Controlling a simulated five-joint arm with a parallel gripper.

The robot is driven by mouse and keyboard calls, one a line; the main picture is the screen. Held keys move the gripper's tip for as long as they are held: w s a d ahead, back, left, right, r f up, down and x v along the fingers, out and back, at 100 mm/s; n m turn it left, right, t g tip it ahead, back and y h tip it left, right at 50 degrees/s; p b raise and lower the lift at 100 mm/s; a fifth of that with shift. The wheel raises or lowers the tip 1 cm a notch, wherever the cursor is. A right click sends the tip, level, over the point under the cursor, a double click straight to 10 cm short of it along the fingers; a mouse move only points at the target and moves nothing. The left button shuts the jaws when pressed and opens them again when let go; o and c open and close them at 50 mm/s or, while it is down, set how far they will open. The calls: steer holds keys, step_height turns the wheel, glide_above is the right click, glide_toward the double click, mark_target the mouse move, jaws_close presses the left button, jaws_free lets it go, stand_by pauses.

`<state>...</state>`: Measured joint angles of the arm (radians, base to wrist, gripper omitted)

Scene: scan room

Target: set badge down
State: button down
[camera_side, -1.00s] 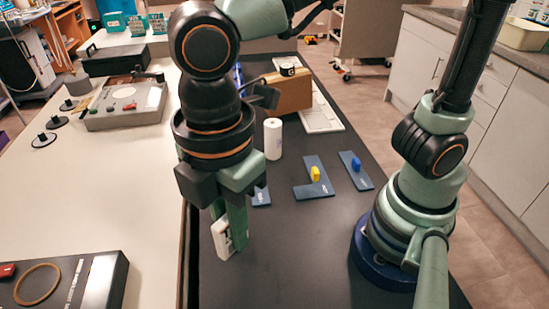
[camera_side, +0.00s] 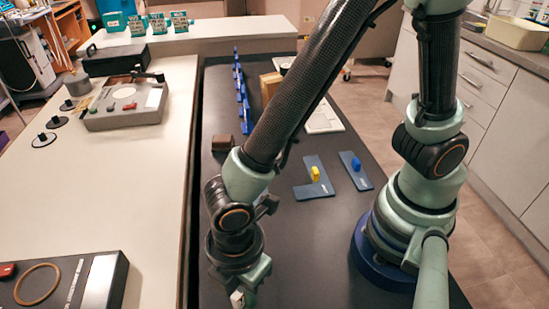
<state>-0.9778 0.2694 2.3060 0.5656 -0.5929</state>
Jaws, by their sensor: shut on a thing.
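My gripper (camera_side: 243,297) is low at the bottom edge of the picture, over the front part of the dark table (camera_side: 310,265). It is shut on the badge (camera_side: 237,299), a small white piece of which shows at the fingers. Most of the badge and the fingertips are cut off by the frame's bottom edge. I cannot tell whether the badge touches the table.
Blue plates carrying a yellow piece (camera_side: 315,174) and a blue piece (camera_side: 356,164) lie right of my arm. A brown block (camera_side: 222,143) and a blue rack (camera_side: 241,90) stand farther back. A pale bench (camera_side: 100,200) with devices lies left.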

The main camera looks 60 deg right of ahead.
steer(key=shift+f, duration=1.9)
steer(key=shift+f, duration=0.1)
steer(key=c, duration=0.9)
jaws_free()
steer(key=shift+o, duration=0.2)
step_height(320, 180, up, 12)
steer(key=shift+f, duration=0.1)
steer(key=w+d+r+m+t+y, duration=0.1)
steer(key=w+d+r+m+t, duration=0.1)
steer(key=w+d+r+m, duration=0.65)
steer(key=w+d+r+m+t, duration=0.1)
steer(key=d+m, duration=0.3)
steer(key=d, duration=0.4)
steer(key=w+d+r+m+t+h, duration=0.1)
steer(key=d+r+m+t, duration=0.1)
steer(key=d+m, duration=0.3)
steer(key=d, duration=0.4)
steer(key=shift+w+d+r+t, duration=0.25)
steer(key=shift+d+r+t, duration=0.05)
steer(key=shift+r, duration=0.05)
